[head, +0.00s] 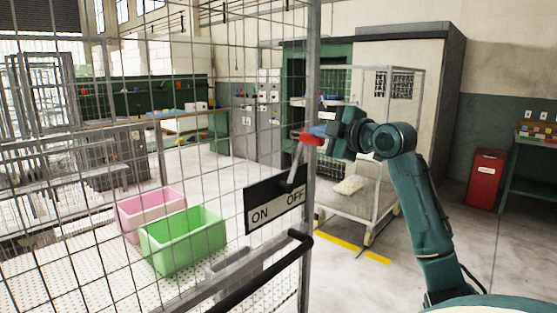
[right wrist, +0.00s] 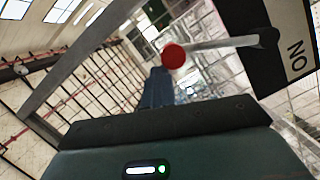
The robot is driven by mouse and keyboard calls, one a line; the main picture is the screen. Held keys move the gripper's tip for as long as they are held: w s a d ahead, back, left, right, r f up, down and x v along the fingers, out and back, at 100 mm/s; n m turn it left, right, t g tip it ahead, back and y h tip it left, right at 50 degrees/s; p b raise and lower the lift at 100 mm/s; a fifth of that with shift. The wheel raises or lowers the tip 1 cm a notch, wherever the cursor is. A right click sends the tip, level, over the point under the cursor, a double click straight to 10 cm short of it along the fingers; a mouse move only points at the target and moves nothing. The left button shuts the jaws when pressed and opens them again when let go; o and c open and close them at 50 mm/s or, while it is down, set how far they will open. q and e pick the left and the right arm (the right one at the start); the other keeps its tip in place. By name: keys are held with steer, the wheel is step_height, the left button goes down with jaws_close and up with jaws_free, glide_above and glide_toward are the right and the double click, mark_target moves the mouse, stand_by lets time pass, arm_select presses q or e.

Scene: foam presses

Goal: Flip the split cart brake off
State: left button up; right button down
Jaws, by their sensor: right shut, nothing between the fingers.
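The brake panel (head: 274,200) is a black and white plate on the wire-mesh cart, reading ON at left and OFF at right. Its grey lever (head: 295,164) rises from a pivot near OFF, leaning slightly right, to a red knob (head: 312,139). My right gripper (head: 318,131) is shut and empty, its blue fingertips right at the knob in the head view. In the right wrist view, the shut fingers (right wrist: 158,85) end just beside the red knob (right wrist: 173,55); I cannot tell whether they touch. The left gripper is not in view.
The cart's mesh wall and upright post (head: 311,80) stand close to my right gripper. A black handle (head: 262,272) runs below the panel. Green (head: 184,242) and pink (head: 151,207) bins stand behind the mesh. A wheeled mesh cage (head: 385,185) stands behind my arm.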

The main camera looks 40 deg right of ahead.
steer(key=shift+w+d+f+m, duration=0.15)
steer(key=shift+d+f+m, duration=0.2)
steer(key=shift+f, duration=0.2)
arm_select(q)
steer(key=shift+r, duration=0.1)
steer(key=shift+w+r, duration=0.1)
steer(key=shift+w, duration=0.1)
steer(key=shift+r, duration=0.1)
arm_select(e)
steer(key=shift+r, duration=0.1)
